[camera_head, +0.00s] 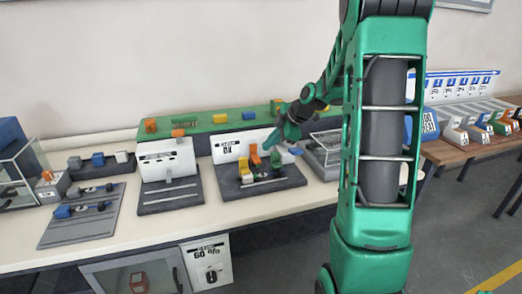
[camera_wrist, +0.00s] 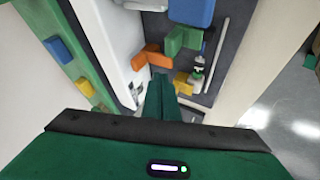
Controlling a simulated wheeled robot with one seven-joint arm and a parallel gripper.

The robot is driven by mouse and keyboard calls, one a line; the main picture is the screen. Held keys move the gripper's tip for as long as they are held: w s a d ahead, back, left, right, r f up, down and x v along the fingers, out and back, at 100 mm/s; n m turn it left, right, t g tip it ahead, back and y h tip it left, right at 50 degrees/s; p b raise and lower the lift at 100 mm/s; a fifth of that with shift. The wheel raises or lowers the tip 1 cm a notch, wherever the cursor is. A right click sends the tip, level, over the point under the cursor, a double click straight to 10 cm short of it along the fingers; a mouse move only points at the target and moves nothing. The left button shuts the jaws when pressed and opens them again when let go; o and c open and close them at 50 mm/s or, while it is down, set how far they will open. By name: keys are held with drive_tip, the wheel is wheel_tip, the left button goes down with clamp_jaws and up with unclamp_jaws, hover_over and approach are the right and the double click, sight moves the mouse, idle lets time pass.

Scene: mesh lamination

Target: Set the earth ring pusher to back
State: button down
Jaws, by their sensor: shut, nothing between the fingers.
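The station in front of my gripper has a white label panel and a dark base plate (camera_head: 232,190) with several coloured blocks. No readable label shows which block is the earth ring pusher. In the wrist view an orange block (camera_wrist: 151,57), a green block (camera_wrist: 184,40), a blue block (camera_wrist: 191,12) and a yellow block (camera_wrist: 184,83) stand on the station. My gripper (camera_wrist: 161,82) is shut and empty, its fingertips just below the orange block and left of the yellow one. Whether they touch either is unclear.
A similar white-panelled station (camera_head: 168,160) stands to the left, with a grey board (camera_head: 82,215) farther left. A green rail (camera_head: 215,122) with yellow and orange blocks runs behind. A row of small coloured units (camera_head: 475,130) is at right. The bench front edge is clear.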

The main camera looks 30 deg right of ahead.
drive_tip(key=v, duration=0.5)
idle(0.5)
drive_tip(key=s+a+m+g+h, duration=0.1)
drive_tip(key=s+a+m+g, duration=0.1)
drive_tip(key=s+m, duration=0.4)
drive_tip(key=s+a+f+m+g, duration=0.1)
drive_tip(key=s+a+m, duration=0.3)
drive_tip(key=s, duration=1.3)
drive_tip(key=s+a+f+m+g+h, duration=0.1)
drive_tip(key=s+a+m+g, duration=0.2)
drive_tip(key=s+m, duration=0.7)
drive_tip(key=shift+s+g+h, duration=0.3)
drive_tip(key=shift+s+g, duration=0.1)
drive_tip(key=shift+s, duration=0.4)
drive_tip(key=shift+f, duration=0.1)
